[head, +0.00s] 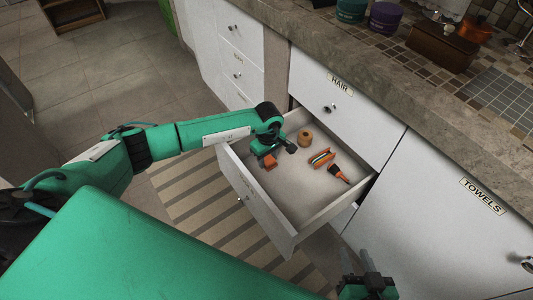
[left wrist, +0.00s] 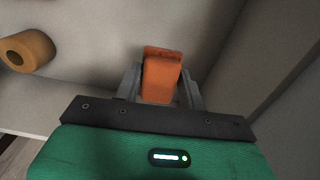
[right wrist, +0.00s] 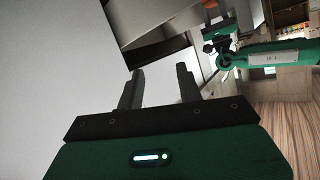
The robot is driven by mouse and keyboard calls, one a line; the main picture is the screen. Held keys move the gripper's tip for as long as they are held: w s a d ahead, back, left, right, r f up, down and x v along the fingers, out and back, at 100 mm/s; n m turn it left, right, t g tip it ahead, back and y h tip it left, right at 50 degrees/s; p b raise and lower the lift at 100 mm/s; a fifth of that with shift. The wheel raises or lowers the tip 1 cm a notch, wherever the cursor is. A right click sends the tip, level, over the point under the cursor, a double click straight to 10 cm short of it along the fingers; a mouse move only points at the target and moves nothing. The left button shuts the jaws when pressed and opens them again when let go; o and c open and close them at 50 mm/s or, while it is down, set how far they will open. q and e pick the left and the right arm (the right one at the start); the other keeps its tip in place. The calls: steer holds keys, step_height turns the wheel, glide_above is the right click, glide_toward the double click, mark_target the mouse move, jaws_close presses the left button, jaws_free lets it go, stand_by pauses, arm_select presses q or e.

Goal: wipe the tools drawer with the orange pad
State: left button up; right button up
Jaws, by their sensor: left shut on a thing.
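The orange pad (left wrist: 161,76) is held between the fingers of my left gripper (left wrist: 160,88), which is shut on it. In the head view the pad (head: 270,162) is inside the open drawer (head: 305,196), near its left end. Whether the pad touches the drawer floor I cannot tell. The drawer holds a tan roll (head: 305,137), an orange multi-coloured tool (head: 322,158) and an orange-and-black brush (head: 338,173). The roll also shows in the left wrist view (left wrist: 27,50). My right gripper (right wrist: 158,85) is open and empty, outside the drawer at the lower right.
A closed drawer labelled HAIR (head: 345,100) sits above the open one. A cabinet door labelled TOWELS (head: 440,215) is to the right. The counter (head: 390,75) overhangs behind, with tubs and a wooden box (head: 442,46). A striped rug (head: 205,210) lies on the floor.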

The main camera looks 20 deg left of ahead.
arm_select(q)
steer(key=shift+r+p, duration=0.35)
steer(key=shift+r, duration=0.85)
arm_select(e)
steer(key=shift+s+d+f+g+h, duration=0.1)
steer(key=shift+s+d+g+h, duration=0.2)
steer(key=shift+d, duration=0.25)
steer(key=shift+s+d+f+g+h, duration=0.15)
steer(key=shift+d+g+h, duration=0.2)
steer(key=shift+d, duration=0.2)
steer(key=shift+r, duration=0.1)
